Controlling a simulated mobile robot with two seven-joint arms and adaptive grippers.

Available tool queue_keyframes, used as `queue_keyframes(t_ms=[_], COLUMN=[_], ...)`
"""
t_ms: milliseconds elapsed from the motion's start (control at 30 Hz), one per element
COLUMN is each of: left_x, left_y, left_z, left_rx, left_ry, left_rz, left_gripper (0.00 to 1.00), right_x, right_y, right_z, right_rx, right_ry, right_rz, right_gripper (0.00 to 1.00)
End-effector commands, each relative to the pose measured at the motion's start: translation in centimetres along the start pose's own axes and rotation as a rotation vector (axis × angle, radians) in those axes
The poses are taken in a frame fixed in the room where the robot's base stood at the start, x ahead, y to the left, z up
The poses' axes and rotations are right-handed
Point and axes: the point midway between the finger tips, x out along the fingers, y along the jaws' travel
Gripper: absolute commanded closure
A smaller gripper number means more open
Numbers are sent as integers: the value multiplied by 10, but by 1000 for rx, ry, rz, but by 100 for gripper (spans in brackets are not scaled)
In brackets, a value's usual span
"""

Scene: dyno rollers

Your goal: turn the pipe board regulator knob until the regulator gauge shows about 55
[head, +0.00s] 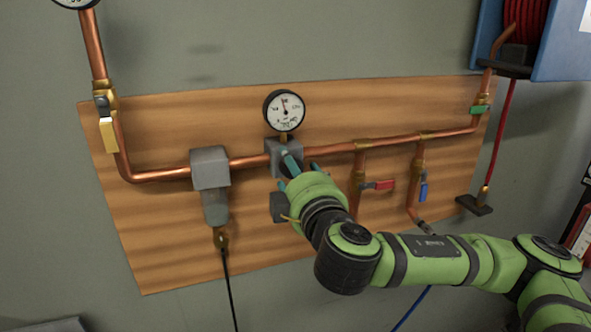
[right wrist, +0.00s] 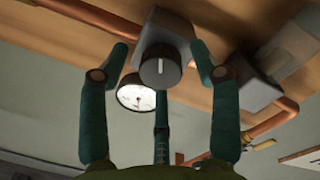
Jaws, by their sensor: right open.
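The regulator is a grey block (head: 278,154) on the copper pipe across the wooden pipe board (head: 160,255). Its round gauge (head: 284,111) stands on top, with the needle pointing up and slightly left; the numbers are too small to read. In the right wrist view the dark grey knob (right wrist: 160,72) shows a pale line on its face, and the gauge (right wrist: 136,97) is behind it. My right gripper (head: 297,168) is at the regulator and hides the knob in the head view. Its teal fingers are open, spread around the knob with visible gaps. My left gripper is not in view.
A grey filter (head: 210,168) hangs left of the regulator. A yellow valve handle (head: 107,134) is at far left; red (head: 384,185), blue (head: 423,192) and green (head: 481,109) handles are to the right. A blue hose reel (head: 560,40) is at upper right.

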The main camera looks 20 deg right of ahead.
Motion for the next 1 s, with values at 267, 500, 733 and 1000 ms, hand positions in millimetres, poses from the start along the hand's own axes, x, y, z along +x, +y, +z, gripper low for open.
queue_keyframes(t_ms=[267, 500, 733, 1000], left_x=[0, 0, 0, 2], left_y=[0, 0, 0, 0], left_z=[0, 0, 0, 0], left_rx=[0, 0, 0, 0], left_ry=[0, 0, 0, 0], left_rz=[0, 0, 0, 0], left_gripper=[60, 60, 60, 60], right_x=[0, 0, 0, 0], right_y=[0, 0, 0, -1], right_z=[0, 1, 2, 3], right_rx=[0, -3, -10, -36], right_ry=[-2, -4, -6, -7], right_rz=[0, 0, 0, 0], right_gripper=[93, 93, 93, 93])
